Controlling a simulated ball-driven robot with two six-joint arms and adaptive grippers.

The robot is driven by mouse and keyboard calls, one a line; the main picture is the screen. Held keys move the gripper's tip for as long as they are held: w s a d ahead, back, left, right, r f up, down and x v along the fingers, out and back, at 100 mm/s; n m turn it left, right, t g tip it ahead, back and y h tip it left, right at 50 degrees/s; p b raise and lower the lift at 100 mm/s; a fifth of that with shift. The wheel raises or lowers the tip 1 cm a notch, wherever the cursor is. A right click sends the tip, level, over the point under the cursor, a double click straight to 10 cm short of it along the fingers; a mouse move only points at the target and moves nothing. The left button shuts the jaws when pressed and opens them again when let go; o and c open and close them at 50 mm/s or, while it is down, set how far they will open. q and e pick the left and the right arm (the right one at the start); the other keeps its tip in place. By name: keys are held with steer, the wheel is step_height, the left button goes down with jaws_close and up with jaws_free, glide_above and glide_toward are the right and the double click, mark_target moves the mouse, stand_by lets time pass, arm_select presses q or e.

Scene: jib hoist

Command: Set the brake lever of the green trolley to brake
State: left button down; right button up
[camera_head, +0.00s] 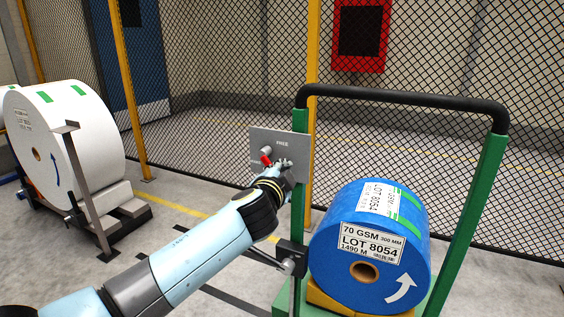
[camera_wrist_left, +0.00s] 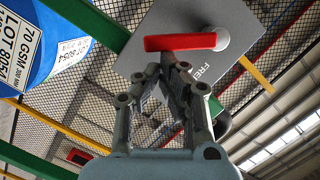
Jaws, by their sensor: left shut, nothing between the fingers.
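The green trolley (camera_head: 472,215) stands at the right in the head view, with a green frame and a black top bar. A grey plate (camera_head: 296,150) on its left post carries the word FREE and a brake lever with a red grip (camera_head: 267,161). In the wrist view the red lever (camera_wrist_left: 180,42) lies across the plate (camera_wrist_left: 200,18), with a pale round knob at its right end. My left gripper (camera_head: 284,163) is shut and empty just beside the lever. In the wrist view its fingertips (camera_wrist_left: 172,62) are close below the red bar; I cannot tell whether they touch. My right gripper is out of view.
A blue roll (camera_head: 369,245) labelled LOT 8054 sits on the trolley, right of my forearm. A white roll (camera_head: 62,135) on a stand is at the left. A mesh fence (camera_head: 220,80) with yellow posts stands behind. Floor between the rolls is open.

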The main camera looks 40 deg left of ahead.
arm_select(q)
steer(key=shift+s+a+f+m+t+y+b, duration=0.2)
steer(key=shift+a+f+m+b, duration=0.35)
steer(key=shift+m+b, duration=0.6)
steer(key=shift+s+a+f+m+t+y+b, duration=0.15)
steer(key=shift+a+f+m+y+b, duration=0.2)
steer(key=shift+f+m+b, duration=0.55)
steer(key=shift+a+f+m+t+y+b, duration=0.15)
steer(key=shift+a+f+m+b, duration=0.3)
steer(key=shift+m+b, duration=0.9)
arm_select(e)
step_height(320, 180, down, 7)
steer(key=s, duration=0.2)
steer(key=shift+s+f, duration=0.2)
arm_select(q)
steer(key=shift+r, duration=0.1)
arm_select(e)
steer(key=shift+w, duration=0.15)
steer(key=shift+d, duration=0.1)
